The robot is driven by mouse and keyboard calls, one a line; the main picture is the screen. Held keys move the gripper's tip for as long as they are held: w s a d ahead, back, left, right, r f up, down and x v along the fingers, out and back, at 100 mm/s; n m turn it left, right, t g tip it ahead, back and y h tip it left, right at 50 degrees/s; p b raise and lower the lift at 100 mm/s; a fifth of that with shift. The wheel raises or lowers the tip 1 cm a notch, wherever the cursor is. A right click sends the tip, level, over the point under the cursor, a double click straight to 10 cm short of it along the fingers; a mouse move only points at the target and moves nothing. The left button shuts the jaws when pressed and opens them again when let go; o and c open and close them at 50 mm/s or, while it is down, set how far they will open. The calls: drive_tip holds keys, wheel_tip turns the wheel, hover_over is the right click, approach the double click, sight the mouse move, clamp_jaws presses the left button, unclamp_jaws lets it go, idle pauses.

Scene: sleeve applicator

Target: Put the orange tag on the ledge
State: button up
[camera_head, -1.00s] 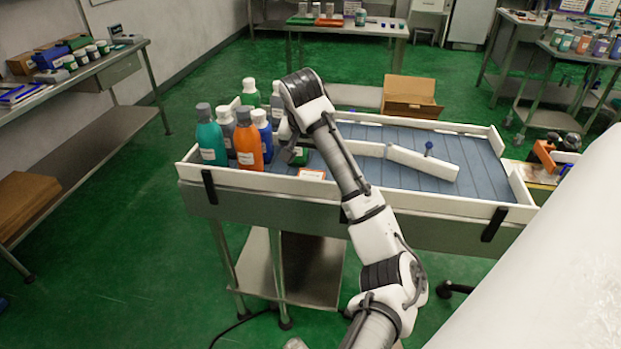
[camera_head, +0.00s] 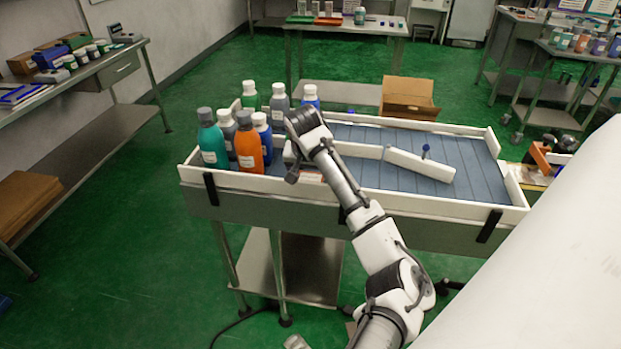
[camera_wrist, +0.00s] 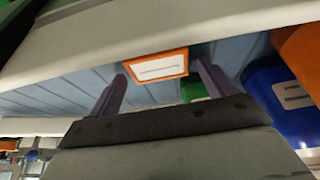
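The orange tag (camera_wrist: 157,68) is a flat rectangle with an orange border and a white label. In the wrist view it lies between and just beyond the tips of my gripper (camera_wrist: 160,78), overlapping the edge of the white rim (camera_wrist: 150,38). Whether it rests on this rim or against it I cannot tell. The fingers are apart, with a gap on the tag's right side. In the head view, my gripper is over the near white rim (camera_head: 400,199) of the conveyor table, its fingers hard to make out. My arm partly hides the tag there.
Several bottles stand just left of my gripper, including an orange one (camera_head: 249,145) and a teal one (camera_head: 211,143). A white angled guide rail (camera_head: 420,165) crosses the blue conveyor (camera_head: 475,173). An open cardboard box (camera_head: 409,97) is behind. The conveyor's right part is clear.

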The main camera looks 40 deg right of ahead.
drive_tip(key=c, duration=0.9)
drive_tip(key=shift+r, duration=0.1)
drive_tip(key=shift+c, duration=0.2)
